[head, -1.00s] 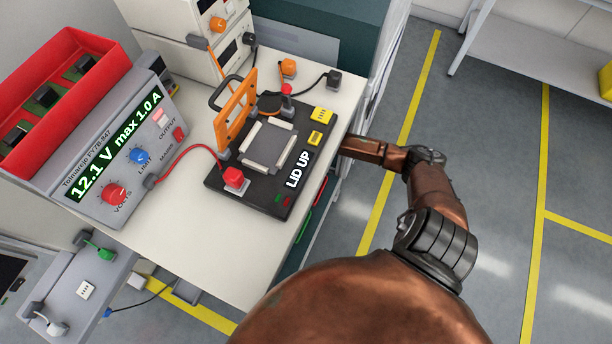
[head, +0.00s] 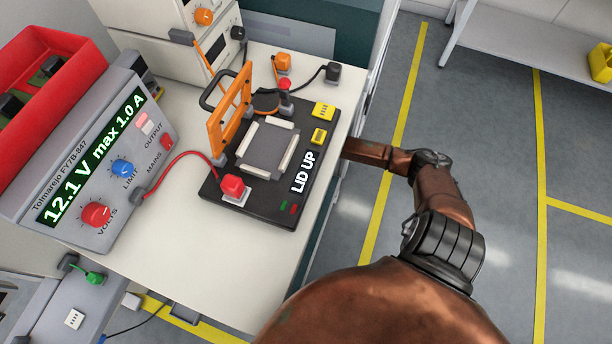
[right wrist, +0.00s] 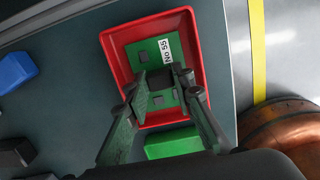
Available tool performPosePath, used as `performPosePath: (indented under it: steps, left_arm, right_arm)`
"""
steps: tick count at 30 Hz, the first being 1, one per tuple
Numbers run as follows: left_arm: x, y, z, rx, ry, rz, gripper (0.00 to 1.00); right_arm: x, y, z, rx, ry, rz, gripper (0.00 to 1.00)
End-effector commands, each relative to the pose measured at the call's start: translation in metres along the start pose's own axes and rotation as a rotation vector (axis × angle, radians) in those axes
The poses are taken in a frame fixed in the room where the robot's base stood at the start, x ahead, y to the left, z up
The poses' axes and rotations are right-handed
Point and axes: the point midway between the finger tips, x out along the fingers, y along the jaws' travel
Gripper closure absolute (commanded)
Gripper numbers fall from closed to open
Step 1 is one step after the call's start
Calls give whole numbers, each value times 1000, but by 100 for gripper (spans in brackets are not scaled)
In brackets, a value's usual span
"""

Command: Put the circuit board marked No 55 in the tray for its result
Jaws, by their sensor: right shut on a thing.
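In the right wrist view the green circuit board (right wrist: 137,58) carries a white label reading No 55 and a dark chip. My right gripper (right wrist: 161,84) is shut on this board. The board lies over the opening of a red tray (right wrist: 203,55); I cannot tell if it touches the tray floor. A green tray or block (right wrist: 173,143) is just below it in the picture, partly behind the fingers. In the head view the test fixture (head: 225,190) shows LID UP, its orange lid (head: 228,108) raised and its nest (head: 266,148) empty. My left gripper is out of view.
The power supply (head: 98,170) reads 12.1 V max 1.0 A. A red bin (head: 68,92) with dark items stands at the left. A blue object (right wrist: 15,71) lies left in the right wrist view. Yellow lines mark the open floor (head: 480,200).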

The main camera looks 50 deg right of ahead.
Motion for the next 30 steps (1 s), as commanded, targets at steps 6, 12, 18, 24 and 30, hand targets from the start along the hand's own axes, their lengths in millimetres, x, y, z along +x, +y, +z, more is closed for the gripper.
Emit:
performPosePath:
  steps: [6,12,18,24,30]
  left_arm:
    - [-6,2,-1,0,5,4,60]
    - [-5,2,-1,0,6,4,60]
    - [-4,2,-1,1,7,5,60]
    - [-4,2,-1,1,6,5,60]
    - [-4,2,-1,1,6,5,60]
  right_arm:
    - [2,1,0,0,0,2,100]
    - [4,1,0,0,0,2,100]
    - [5,1,-1,0,0,2,67]
    - [5,1,-1,0,0,2,60]
    - [3,1,0,0,-1,2,60]
